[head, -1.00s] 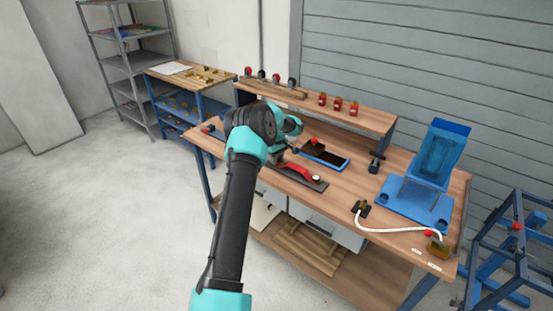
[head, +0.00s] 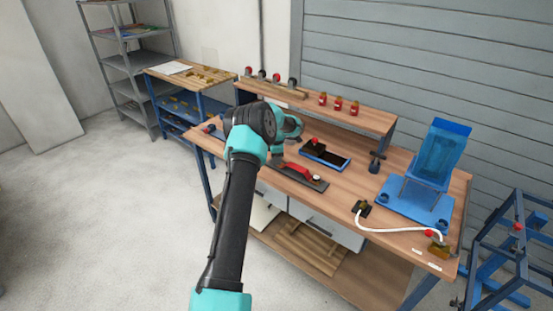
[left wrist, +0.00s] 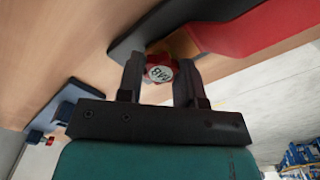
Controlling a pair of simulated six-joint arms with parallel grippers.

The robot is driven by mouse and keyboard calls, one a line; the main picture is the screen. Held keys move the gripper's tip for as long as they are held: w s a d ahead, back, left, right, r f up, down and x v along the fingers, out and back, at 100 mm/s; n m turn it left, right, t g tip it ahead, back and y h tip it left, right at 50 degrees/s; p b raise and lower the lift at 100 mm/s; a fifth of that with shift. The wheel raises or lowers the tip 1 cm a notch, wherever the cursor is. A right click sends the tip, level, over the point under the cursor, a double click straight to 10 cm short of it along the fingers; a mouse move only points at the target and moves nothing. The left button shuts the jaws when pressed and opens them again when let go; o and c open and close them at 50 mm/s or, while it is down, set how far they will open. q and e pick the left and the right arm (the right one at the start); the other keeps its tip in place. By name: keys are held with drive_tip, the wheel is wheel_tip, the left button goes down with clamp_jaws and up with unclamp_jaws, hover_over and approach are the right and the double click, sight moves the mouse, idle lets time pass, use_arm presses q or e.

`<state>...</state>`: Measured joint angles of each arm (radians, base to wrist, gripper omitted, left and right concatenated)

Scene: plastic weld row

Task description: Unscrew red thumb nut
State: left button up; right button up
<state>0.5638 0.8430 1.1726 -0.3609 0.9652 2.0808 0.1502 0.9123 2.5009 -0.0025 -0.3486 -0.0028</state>
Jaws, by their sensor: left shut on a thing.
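The red thumb nut (left wrist: 160,68) has a ridged red rim and a pale face with dark letters. It shows in the left wrist view between the fingers of my left gripper (left wrist: 158,72), which is shut on it. The nut is close to the end of a dark plate (left wrist: 128,42) with a red handle (left wrist: 228,28). I cannot tell how far it is threaded. In the head view the red-handled plate (head: 321,184) lies on the bench beside my left gripper (head: 277,158), whose fingers are mostly hidden there. My right gripper is not in view.
A blue tray (head: 310,157) with a dark red-topped block lies behind the plate. A blue stand (head: 400,203) and a white hose (head: 385,230) are at the right. Red jars (head: 338,104) stand on the raised shelf.

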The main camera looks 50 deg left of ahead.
use_arm(q)
drive_tip(key=n, duration=0.4)
drive_tip(key=shift+d, duration=0.15)
drive_tip(key=n, duration=0.4)
drive_tip(key=o, duration=0.8)
drive_tip(key=shift+o, duration=0.2)
drive_tip(key=m, duration=0.4)
drive_tip(key=shift+f+m, duration=0.1)
drive_tip(key=shift+m, duration=0.3)
drive_tip(key=m, duration=0.9)
drive_tip(key=shift+w+a+m, duration=0.1)
drive_tip(key=shift+a+m, duration=0.1)
drive_tip(key=shift+m, duration=0.1)
drive_tip(key=m, duration=0.5)
